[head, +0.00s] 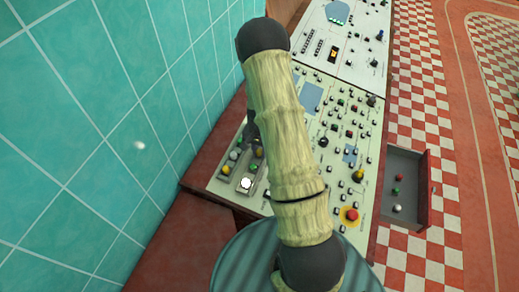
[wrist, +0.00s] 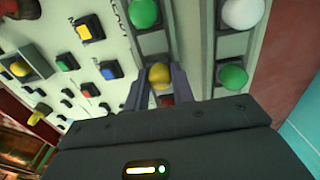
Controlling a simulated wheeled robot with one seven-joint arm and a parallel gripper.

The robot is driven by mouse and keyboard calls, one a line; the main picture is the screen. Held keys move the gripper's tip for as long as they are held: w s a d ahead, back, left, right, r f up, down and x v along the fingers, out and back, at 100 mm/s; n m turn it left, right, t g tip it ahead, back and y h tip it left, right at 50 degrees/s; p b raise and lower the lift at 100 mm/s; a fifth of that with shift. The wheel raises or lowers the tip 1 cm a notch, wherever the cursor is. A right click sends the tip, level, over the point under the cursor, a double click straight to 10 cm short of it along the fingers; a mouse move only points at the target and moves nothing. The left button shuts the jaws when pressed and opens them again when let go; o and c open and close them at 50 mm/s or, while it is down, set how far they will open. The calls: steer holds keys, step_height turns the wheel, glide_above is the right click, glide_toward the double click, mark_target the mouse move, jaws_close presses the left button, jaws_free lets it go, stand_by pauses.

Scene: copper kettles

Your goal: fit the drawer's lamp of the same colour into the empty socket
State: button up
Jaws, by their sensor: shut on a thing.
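My gripper (wrist: 158,82) is shut on a yellow lamp (wrist: 159,76), over a grey lamp strip on the console. I cannot tell whether the lamp is seated or just above the strip. A green lamp (wrist: 143,12) is on that same strip. On the neighbouring strip are a white lamp (wrist: 243,12) and a green lamp (wrist: 232,77). An empty socket is not clearly visible. In the head view my arm hides most of the gripper. The open drawer (head: 424,200) at the right holds a red lamp (head: 398,177), a green lamp (head: 396,192) and a white lamp (head: 398,208).
The console (head: 350,130) carries many buttons and knobs, with a red stop button on yellow (head: 350,215) near its front. A teal tiled wall (head: 90,130) runs close along the left. Checkered floor (head: 415,85) is clear at the right.

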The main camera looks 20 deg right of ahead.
steer(key=shift+f, duration=0.2)
steer(key=o, duration=1)
steer(key=shift+o, duration=0.2)
steer(key=shift+r, duration=0.15)
steer(key=shift+r+p, duration=2.6)
steer(key=shift+r, duration=1.3)
